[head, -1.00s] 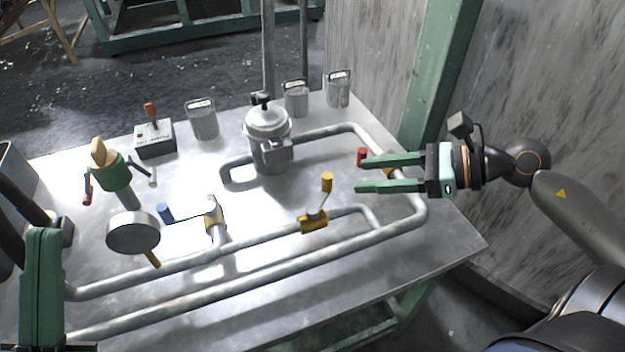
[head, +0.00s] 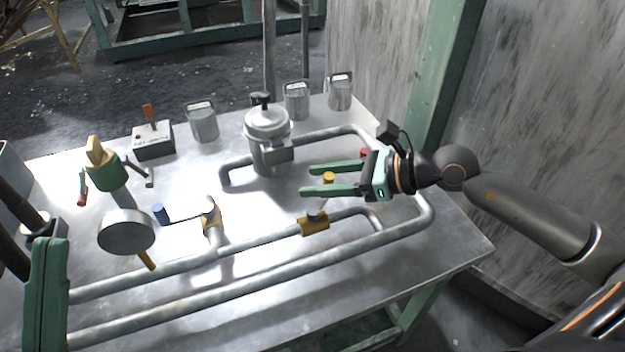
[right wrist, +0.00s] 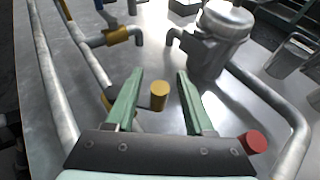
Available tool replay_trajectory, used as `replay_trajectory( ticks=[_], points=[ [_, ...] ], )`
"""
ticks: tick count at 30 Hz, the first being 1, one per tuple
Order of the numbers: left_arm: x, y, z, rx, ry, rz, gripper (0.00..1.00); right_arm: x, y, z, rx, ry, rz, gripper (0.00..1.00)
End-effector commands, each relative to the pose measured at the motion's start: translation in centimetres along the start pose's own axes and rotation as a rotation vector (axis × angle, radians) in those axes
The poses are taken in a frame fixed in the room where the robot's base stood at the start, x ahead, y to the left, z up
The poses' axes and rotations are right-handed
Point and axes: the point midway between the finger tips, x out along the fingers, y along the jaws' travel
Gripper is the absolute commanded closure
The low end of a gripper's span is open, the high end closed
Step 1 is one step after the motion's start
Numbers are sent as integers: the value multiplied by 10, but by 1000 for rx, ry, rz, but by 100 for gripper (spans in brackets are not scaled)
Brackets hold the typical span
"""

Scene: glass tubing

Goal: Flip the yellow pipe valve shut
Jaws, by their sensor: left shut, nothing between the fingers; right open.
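The yellow pipe valve has a yellow body (head: 314,226) on the inner pipe and a yellow cylindrical knob (head: 328,178) on a lever that stands up from it. My right gripper (head: 306,180) is open, with its two green fingers on either side of the knob in the head view. In the right wrist view the knob (right wrist: 160,96) shows between the spread fingers, with a gap on both sides. The valve body is partly hidden there by the left-hand finger. My left gripper (head: 48,245) is shut and empty at the lower left of the head view.
A blue-handled valve (head: 160,213) sits to the left on the pipework. A red knob (right wrist: 253,142) lies close beside my right gripper. A metal canister (head: 268,125) stands behind the yellow valve. A round gauge (head: 126,232) stands near my left gripper.

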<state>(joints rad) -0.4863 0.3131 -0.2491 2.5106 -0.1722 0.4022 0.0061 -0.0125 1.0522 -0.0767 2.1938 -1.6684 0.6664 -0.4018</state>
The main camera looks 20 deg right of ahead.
Motion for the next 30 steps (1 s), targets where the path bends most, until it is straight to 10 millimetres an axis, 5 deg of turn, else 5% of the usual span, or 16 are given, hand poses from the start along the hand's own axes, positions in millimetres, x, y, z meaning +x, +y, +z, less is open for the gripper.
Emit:
replay_trajectory(
  ticks=[17,30],
  points=[
    [-1,1,1,1,-2,2,100,16,1,0,-1,1,1,47],
    [-1,1,1,0,-1,2,100,15,1,0,-2,1,1,96]
  ],
)
